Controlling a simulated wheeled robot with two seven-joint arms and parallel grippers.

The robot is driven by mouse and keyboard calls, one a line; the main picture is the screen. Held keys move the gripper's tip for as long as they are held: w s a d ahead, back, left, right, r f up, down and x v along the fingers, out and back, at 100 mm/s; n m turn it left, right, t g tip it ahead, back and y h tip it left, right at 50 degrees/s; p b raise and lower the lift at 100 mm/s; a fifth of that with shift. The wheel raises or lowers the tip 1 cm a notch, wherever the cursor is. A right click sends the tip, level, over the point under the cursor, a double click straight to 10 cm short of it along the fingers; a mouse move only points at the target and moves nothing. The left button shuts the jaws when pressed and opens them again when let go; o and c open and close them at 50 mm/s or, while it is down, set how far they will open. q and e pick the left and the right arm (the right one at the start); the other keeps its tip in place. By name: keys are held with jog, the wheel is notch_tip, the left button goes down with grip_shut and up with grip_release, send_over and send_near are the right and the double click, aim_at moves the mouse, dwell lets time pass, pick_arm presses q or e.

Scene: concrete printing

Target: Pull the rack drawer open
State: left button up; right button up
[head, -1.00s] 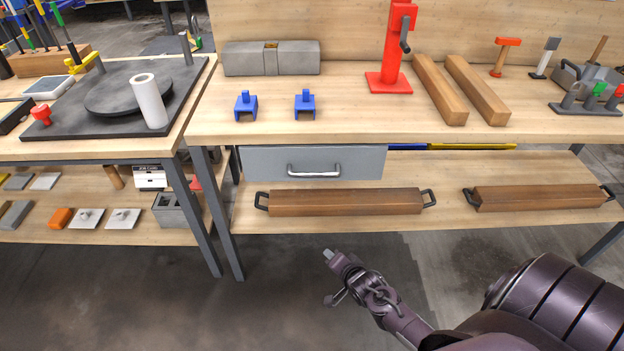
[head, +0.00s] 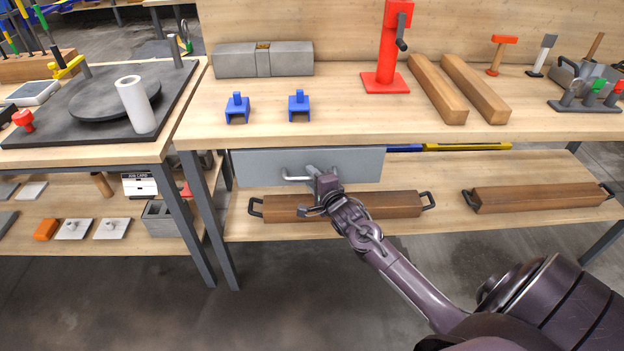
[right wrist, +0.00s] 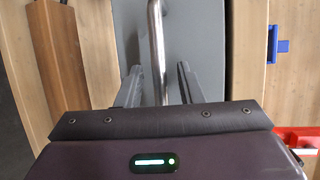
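The grey rack drawer (head: 255,168) hangs under the right workbench top, and its front shows in the right wrist view (right wrist: 200,45). Its metal bar handle (head: 292,178) is partly covered by my right gripper (head: 314,174) in the head view. In the right wrist view the handle (right wrist: 156,50) runs between the two fingers of my right gripper (right wrist: 158,85). The fingers are apart, with a gap visible on each side of the bar. My left gripper is not in view.
A wooden beam with end handles (head: 390,206) lies on the shelf below the drawer, behind my right forearm. The bench top (head: 340,130) is above, with blue brackets (head: 299,105) and a red stand (head: 390,82). Floor in front is clear.

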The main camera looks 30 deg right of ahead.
jog(key=shift+w, duration=0.25)
grip_shut()
